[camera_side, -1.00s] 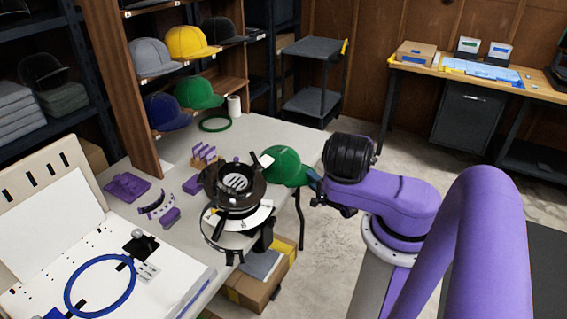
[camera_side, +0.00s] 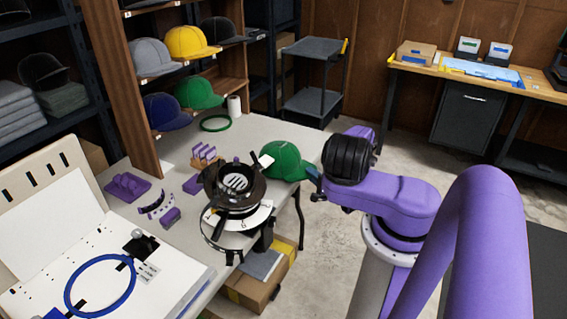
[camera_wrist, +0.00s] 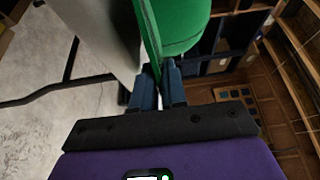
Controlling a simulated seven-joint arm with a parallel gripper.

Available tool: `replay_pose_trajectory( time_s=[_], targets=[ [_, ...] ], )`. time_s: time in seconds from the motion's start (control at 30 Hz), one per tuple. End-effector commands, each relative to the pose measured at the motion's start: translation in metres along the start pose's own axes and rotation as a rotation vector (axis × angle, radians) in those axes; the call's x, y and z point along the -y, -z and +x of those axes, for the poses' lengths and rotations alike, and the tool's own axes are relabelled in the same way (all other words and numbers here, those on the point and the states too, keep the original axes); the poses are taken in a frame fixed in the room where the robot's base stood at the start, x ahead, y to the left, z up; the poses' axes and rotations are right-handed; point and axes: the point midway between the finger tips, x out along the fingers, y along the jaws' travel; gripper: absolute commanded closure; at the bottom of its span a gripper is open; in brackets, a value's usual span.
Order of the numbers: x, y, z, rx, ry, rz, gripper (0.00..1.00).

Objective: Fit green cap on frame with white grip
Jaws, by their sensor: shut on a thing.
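The green cap (camera_side: 281,159) is at the right edge of the white table, just right of the round black cap frame (camera_side: 235,186). The white grip (camera_side: 266,161) shows at the frame's upper right, next to the cap's left side. My gripper (camera_side: 311,174) is at the cap's right side, shut on its edge. In the wrist view the two blue fingers (camera_wrist: 157,82) pinch the rim of the green cap (camera_wrist: 185,25). The cap's underside and how it sits relative to the frame are hidden in the side view.
Purple holders (camera_side: 127,186) and a blue hoop (camera_side: 100,287) are at the left. A second green cap (camera_side: 198,93) is on the wooden shelf. A cardboard box (camera_side: 262,292) is on the floor below.

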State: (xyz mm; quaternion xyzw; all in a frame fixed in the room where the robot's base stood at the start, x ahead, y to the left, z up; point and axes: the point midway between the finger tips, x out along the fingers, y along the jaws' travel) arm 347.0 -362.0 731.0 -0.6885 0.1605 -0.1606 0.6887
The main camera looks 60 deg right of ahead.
Motion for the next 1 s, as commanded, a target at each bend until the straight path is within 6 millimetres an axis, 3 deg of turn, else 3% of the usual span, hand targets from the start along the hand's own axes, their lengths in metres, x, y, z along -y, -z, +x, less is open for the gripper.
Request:
replay_pose_trajectory(
  time_s=[1.0],
  targets=[
    [0.047,0.000,0.000,0.000,0.001,0.000,1.00]
  ],
)
